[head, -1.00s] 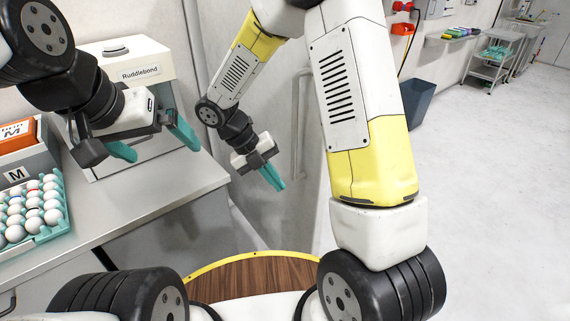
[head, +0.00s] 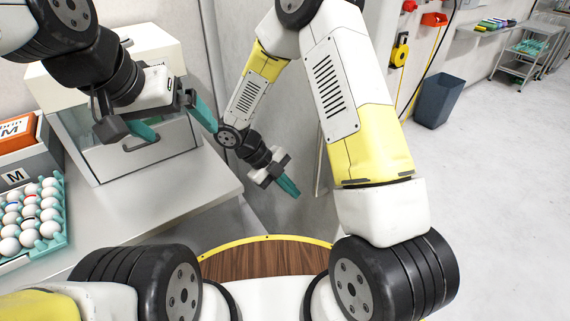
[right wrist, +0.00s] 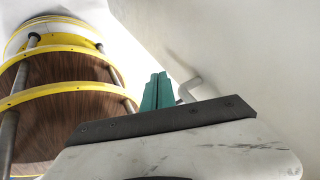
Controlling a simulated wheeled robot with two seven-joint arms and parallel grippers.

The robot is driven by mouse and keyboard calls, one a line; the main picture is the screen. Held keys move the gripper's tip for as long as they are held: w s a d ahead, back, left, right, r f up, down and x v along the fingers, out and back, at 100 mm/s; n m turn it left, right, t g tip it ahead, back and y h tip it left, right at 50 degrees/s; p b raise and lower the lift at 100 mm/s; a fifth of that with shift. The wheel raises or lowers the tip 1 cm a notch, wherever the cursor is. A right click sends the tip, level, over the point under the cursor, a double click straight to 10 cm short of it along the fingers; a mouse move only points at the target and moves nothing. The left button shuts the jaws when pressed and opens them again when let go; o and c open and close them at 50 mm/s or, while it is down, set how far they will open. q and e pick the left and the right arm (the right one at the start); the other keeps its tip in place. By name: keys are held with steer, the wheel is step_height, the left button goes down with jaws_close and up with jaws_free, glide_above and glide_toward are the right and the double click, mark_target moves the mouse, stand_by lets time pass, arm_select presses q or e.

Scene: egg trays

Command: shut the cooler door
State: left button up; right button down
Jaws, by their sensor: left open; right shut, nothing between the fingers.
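The cooler door looks to be the tall pale panel (head: 297,125) behind my right arm in the head view. Its vertical bar handle (head: 319,168) is partly hidden by my right arm. In the right wrist view a bent handle end (right wrist: 188,88) shows just beyond the fingers on a pale surface. I cannot tell how far the door stands open. My right gripper (head: 290,189) is shut and empty, in front of the panel and left of the handle; its teal fingers (right wrist: 156,90) also show in the wrist view. My left gripper (head: 187,134) is open and empty above the bench.
A grey bench (head: 130,205) on the left bears a white box-shaped machine (head: 150,55), an egg tray (head: 62,236) with several eggs and an orange-and-white carton (head: 18,130). A dark bin (head: 438,100) and a trolley (head: 522,62) stand right.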

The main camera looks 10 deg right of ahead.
mark_target(323, 205)
steer(key=shift+w+d+f, duration=0.2)
steer(key=shift+d+f, duration=0.55)
steer(key=shift+d, duration=0.4)
steer(key=shift+w+d+f, duration=0.15)
steer(key=shift+d+f, duration=0.6)
steer(key=shift+d, duration=0.4)
steer(key=shift+w+d+f, duration=0.2)
steer(key=shift+d+f, duration=0.55)
steer(key=shift+d, duration=0.4)
steer(key=shift+d, duration=0.15)
